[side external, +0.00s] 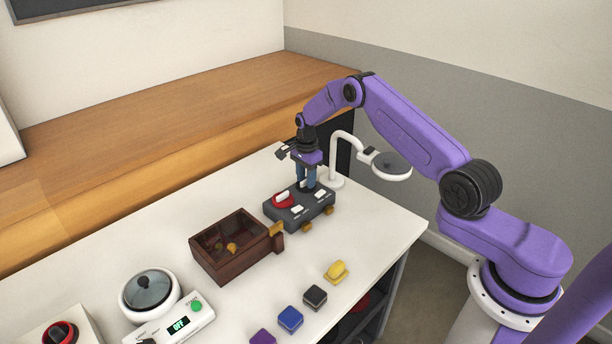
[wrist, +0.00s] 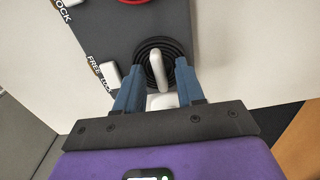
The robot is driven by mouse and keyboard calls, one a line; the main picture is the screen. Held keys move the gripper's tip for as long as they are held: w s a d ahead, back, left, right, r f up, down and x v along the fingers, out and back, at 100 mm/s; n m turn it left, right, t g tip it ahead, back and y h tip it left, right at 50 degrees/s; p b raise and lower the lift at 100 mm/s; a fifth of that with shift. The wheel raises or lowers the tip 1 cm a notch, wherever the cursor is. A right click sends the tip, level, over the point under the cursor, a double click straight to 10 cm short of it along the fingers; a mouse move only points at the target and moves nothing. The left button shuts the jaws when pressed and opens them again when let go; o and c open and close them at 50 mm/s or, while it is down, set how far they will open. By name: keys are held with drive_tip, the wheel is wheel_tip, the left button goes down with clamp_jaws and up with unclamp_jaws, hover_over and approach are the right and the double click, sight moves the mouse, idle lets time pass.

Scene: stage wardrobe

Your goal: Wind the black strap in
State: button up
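A dark grey winder box (side external: 318,206) with gold feet stands on the white table; its top also shows in the wrist view (wrist: 118,35). In the wrist view the black strap (wrist: 146,50) lies coiled in rings around a white crank handle (wrist: 157,72). My gripper (wrist: 160,70) is over this reel, with its blue fingers apart on either side of the handle. I see gaps between the fingers and the handle. In the side view my gripper (side external: 306,182) points down and hides the black reel. A white switch (wrist: 110,75) marked FREE and LOCK sits beside the reel.
A red reel (side external: 280,203) with its own white handle is on the same box. A brown open box (side external: 232,265) stands left of it. A white lamp or magnifier (side external: 392,172) stands close behind my gripper. Several coloured blocks (side external: 290,318) lie in front.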

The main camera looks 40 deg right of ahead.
sight(305, 180)
wheel_tip(305, 180, up, 18)
drive_tip(key=shift+f, duration=0.25)
idle(0.3)
drive_tip(key=s+a+r+n, duration=0.3)
drive_tip(key=a+n, duration=0.1)
drive_tip(key=a, duration=0.3)
drive_tip(key=s+a+r+n, duration=0.2)
drive_tip(key=s+a+n, duration=0.15)
drive_tip(key=a, duration=0.25)
drive_tip(key=s+a+r+n, duration=0.3)
drive_tip(key=s+a+n, duration=0.45)
drive_tip(key=s, duration=0.45)
drive_tip(key=s+d+n, duration=0.2)
drive_tip(key=s+n, duration=0.6)
drive_tip(key=s, duration=0.5)
drive_tip(key=s+d+f+n, duration=0.1)
drive_tip(key=s+d+n, duration=0.1)
drive_tip(key=s+n, duration=0.6)
drive_tip(key=s, duration=0.6)
drive_tip(key=shift+s+f, duration=0.2)
